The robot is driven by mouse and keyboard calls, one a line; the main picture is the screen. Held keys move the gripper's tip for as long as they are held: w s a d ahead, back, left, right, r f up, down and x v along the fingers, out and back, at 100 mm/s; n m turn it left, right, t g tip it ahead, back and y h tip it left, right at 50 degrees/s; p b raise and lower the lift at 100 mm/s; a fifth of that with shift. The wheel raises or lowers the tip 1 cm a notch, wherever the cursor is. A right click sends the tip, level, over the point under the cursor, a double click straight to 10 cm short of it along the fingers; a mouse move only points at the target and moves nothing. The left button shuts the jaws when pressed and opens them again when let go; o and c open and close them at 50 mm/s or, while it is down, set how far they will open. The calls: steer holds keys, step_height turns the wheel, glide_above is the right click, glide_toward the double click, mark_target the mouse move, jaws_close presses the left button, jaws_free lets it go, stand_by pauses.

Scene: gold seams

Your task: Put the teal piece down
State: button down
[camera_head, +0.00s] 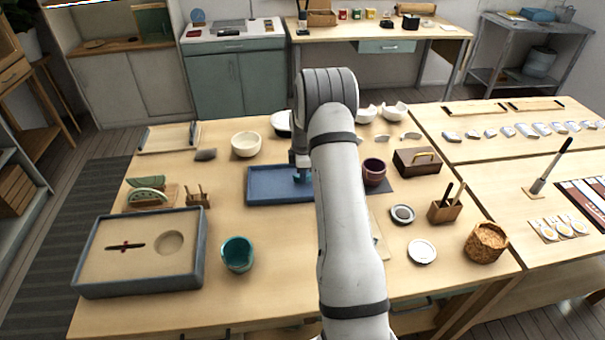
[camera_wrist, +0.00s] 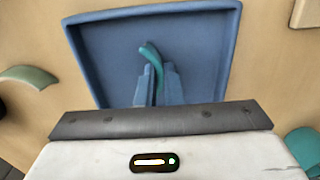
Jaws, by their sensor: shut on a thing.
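In the wrist view, my gripper (camera_wrist: 157,82) is shut on a thin, curved teal piece (camera_wrist: 149,54) whose upper end sticks out past the fingertips. The piece is over the blue tray (camera_wrist: 95,48); I cannot tell whether it touches the tray floor. In the head view, the blue tray (camera_head: 262,184) lies on the middle of the table, and my gripper (camera_head: 301,177) reaches down over its right part. My arm hides the tray's right end, and the teal piece is barely visible there.
A teal cup with a broken rim (camera_head: 238,255) stands at the front, right of a sand box (camera_head: 140,290). A white bowl (camera_head: 246,145) is behind the tray. A maroon cup (camera_head: 374,173) stands right of my arm. The tray's left part is empty.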

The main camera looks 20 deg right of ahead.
steer(key=shift+f, duration=0.15)
steer(key=c, duration=1.6)
jaws_free()
steer(key=shift+o, duration=0.2)
